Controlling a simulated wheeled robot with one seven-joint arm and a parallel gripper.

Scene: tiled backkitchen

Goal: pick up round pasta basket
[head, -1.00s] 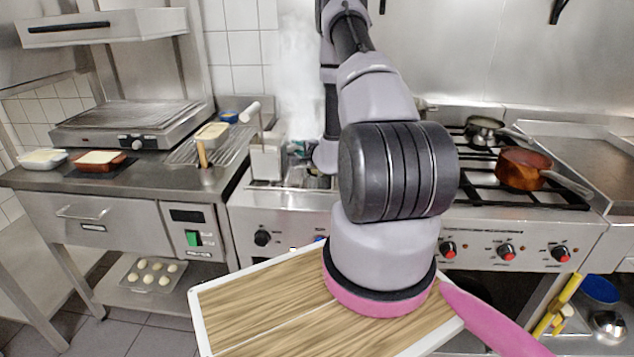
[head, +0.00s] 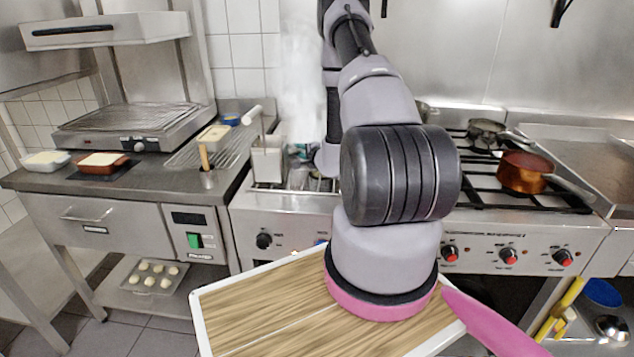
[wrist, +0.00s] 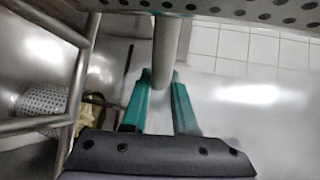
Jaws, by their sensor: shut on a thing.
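In the wrist view, the teal fingers of my gripper (wrist: 161,90) are shut on a grey rod-like handle (wrist: 167,45). The handle runs up towards a perforated metal wall (wrist: 235,12) at the top edge. This looks like the pasta basket, but only a strip shows and I cannot tell its shape. Another perforated metal basket (wrist: 42,103) is at the left, with something yellow beside it.
Metal bars (wrist: 75,85) cross the left of the wrist view. In the head view, a copper pan (head: 522,172) and a steel pan (head: 487,131) sit on the stove right of my arm. A white container (head: 268,160) stands left of it. A wire rack (head: 188,157) lies on the left counter.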

